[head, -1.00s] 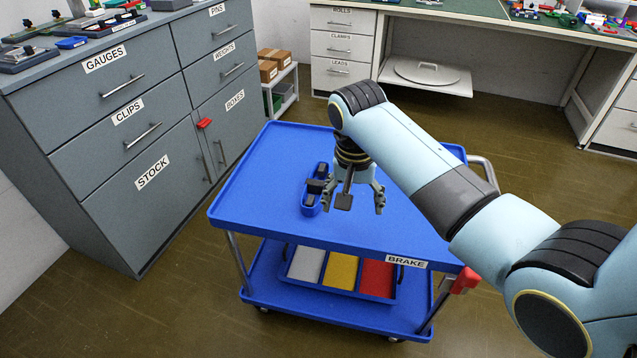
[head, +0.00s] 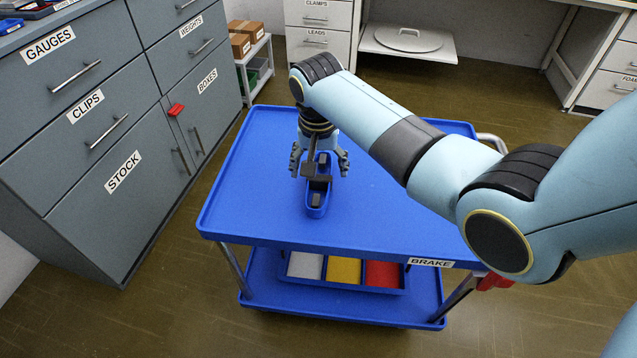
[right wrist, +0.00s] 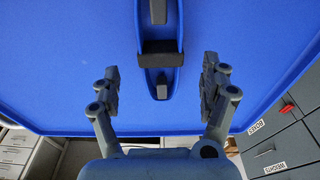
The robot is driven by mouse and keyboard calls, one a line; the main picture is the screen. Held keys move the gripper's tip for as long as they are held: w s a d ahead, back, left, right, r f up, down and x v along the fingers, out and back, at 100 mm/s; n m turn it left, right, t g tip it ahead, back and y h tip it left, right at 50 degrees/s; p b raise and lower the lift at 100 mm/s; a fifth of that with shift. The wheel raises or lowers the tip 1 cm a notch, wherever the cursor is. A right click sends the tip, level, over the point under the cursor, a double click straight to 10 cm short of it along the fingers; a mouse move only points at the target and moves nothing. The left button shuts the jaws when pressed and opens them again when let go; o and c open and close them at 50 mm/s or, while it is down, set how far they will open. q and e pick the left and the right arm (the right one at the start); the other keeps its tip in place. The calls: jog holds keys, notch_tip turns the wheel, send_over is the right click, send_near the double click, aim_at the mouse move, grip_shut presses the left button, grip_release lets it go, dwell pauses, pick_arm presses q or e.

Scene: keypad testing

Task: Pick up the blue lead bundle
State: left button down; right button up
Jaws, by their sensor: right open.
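The blue lead bundle (head: 316,208) is a long, narrow blue piece with dark parts along it, lying on the top of the blue cart. In the right wrist view the bundle (right wrist: 174,27) runs away from me, with a dark band across it. My right gripper (head: 320,168) points down over the bundle and hides part of it in the head view. In the right wrist view its open fingers (right wrist: 160,88) stand on either side of the bundle's near end, apart from it. My left gripper is not in view.
The cart top (head: 400,215) is otherwise clear, with a raised rim. A tray with grey, yellow and red sections (head: 344,271) sits on the lower shelf. Grey cabinets (head: 75,140) stand at the left. A red part (head: 495,281) is at the cart's front right corner.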

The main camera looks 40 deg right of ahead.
aim_at(319, 177)
jog(key=f, duration=0.2)
jog(key=f+b, duration=0.1)
jog(key=f, duration=0.1)
jog(key=shift+w+d+f, duration=0.1)
jog(key=shift+w+d, duration=0.05)
jog(key=shift+w, duration=0.05)
jog(key=c, duration=1.1)
jog(key=shift+c, duration=1)
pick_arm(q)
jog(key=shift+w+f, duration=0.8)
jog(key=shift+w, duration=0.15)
